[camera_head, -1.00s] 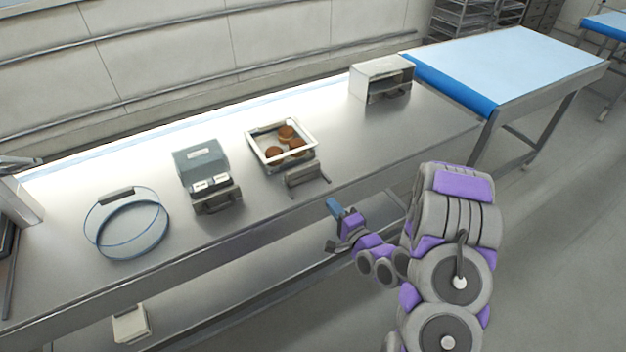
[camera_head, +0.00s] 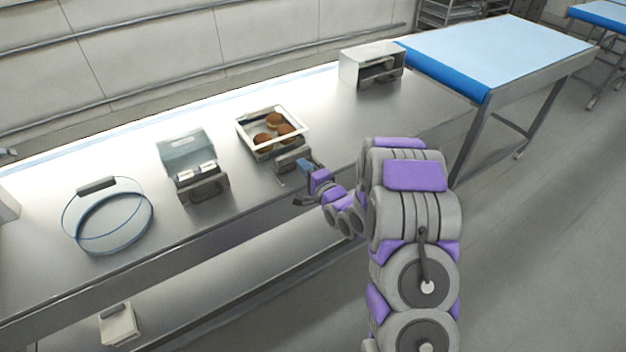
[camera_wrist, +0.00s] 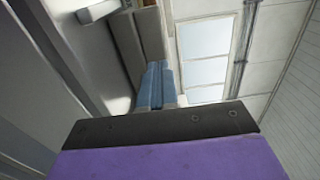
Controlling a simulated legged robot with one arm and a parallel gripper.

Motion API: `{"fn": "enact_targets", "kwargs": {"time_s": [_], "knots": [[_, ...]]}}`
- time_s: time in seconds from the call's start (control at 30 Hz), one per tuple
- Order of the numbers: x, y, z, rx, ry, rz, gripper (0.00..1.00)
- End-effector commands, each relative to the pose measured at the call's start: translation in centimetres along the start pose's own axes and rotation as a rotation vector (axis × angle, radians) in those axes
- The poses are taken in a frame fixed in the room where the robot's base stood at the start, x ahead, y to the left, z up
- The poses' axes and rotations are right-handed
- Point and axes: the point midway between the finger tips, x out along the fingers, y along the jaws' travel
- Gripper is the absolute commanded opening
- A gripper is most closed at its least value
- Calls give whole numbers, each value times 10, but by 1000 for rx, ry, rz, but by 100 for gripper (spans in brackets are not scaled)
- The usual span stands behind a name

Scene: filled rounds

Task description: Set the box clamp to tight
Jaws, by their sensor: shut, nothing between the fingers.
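A white-rimmed box (camera_head: 240,128) with several brown rounds (camera_head: 272,120) in it stands on the steel table in the head view. A grey clamp (camera_head: 290,157) with a thin bar (camera_head: 281,182) is at its front side. My gripper (camera_head: 304,166) is shut and empty, with its blue fingertips right at the clamp's right end. I cannot tell whether they touch. In the wrist view the blue fingers (camera_wrist: 156,85) are together, next to a grey block (camera_wrist: 130,50) that seems to be the clamp. My gripper hides part of the clamp's right side.
A grey device with a raised lid (camera_head: 186,150) stands left of the box, and a clear blue-edged ring (camera_head: 108,218) lies farther left. A white open-fronted case (camera_head: 370,60) is at the back right. A blue-topped table (camera_head: 490,55) adjoins. Bare steel lies right of the box.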

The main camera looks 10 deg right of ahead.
Motion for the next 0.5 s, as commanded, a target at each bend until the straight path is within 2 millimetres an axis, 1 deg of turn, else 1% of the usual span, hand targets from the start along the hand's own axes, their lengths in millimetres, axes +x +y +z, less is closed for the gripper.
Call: {"fn": "enact_targets", "kwargs": {"time_s": [0.03,0.2,0.5], "knots": [[7,1,1,-1,-1,-2,0],[18,0,0,0,0,-2,0],[21,0,0,1,1,0,0]]}}
